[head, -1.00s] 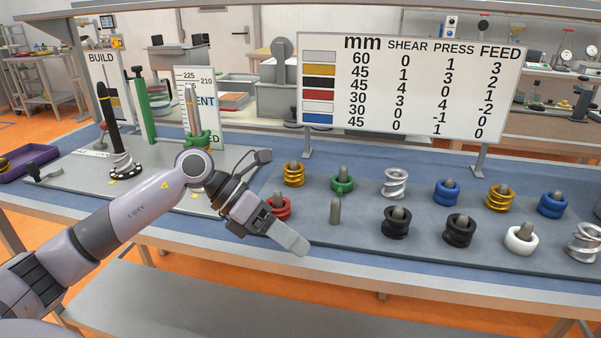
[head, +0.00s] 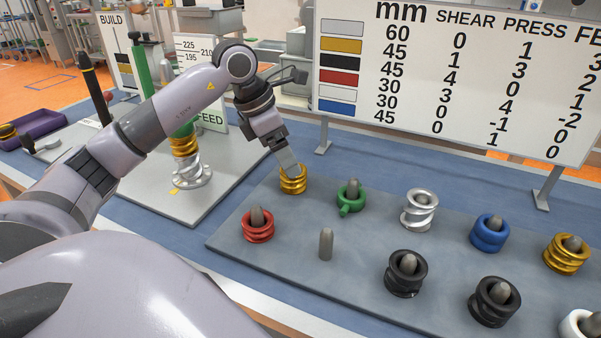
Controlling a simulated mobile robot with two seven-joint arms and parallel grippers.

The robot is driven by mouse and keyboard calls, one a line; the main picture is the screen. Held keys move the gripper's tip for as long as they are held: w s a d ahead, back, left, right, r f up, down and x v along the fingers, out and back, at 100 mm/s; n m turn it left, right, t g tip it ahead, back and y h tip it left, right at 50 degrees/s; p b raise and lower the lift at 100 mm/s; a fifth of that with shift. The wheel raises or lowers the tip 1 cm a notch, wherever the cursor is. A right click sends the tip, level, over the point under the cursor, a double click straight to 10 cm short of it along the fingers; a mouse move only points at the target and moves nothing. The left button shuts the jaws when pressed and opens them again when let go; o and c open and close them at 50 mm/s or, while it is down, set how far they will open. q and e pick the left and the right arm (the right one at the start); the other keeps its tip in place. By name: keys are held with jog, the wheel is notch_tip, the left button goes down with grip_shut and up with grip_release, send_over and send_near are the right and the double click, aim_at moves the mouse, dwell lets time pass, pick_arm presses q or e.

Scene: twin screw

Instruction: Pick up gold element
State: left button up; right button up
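A gold screw element (head: 293,184) sits at the back left of the grey peg board. My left gripper (head: 290,168) points down at it, its fingertips overlapping the element's top. Only one flat finger shows clearly, so I cannot tell whether it is open or touching the element. The peg inside is hidden by the finger. Another gold element (head: 567,258) stands on a peg at the far right. A gold piece (head: 184,146) also sits on the shaft at left, above a silver one, partly behind my arm. My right gripper is not in view.
A red element (head: 258,228), a green collar (head: 350,196), a silver element (head: 418,212) and a bare peg (head: 326,244) are close by. Black and blue elements stand further right. A white chart board (head: 440,75) rises behind. Blue tabletop (head: 250,200) separates the boards.

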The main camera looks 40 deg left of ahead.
pick_arm(q)
jog(key=x, duration=0.5)
jog(key=shift+f+p, duration=0.35)
jog(key=shift+w, duration=0.1)
jog(key=c, duration=1.2)
jog(key=shift+r, duration=0.1)
jog(key=shift+c, duration=0.2)
